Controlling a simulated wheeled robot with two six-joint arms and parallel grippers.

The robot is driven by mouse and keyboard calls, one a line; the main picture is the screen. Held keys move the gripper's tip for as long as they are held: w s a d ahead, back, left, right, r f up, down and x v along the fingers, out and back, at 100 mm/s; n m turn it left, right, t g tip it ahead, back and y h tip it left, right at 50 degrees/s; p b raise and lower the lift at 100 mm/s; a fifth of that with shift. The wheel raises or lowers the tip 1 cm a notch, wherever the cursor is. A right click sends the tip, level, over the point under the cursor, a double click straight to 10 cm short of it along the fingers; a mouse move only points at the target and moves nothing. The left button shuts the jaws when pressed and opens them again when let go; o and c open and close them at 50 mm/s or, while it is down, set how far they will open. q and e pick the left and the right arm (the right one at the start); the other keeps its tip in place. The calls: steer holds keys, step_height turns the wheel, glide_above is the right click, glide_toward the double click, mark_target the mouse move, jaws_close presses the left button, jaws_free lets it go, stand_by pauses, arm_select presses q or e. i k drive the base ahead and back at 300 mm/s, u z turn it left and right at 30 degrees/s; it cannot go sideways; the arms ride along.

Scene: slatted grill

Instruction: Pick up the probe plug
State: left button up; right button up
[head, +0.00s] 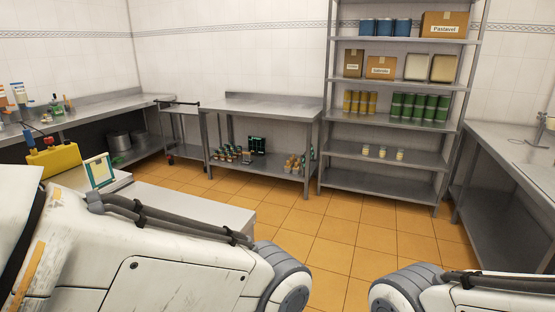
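I cannot make out the probe plug for certain. A yellow box (53,161) stands at the left, on or beside a pale worktop. A small red piece (28,136) and a small blue piece (47,118) show above it, too small to identify. A green-and-white framed panel (100,171) stands upright just right of the box. White links of my arms cross the bottom of the head view, but neither gripper shows.
A pale worktop (185,203) lies behind my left arm. Steel counters run along the left wall (90,112) and right side (515,150). A steel table (268,105) and tall stocked shelves (345,178) stand at the back. The orange tiled floor (330,225) between is clear.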

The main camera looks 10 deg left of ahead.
mark_target(50, 140)
steer(key=i, duration=5.45)
steer(key=u, duration=2.75)
steer(key=i, duration=3.75)
steer(key=u, duration=0.55)
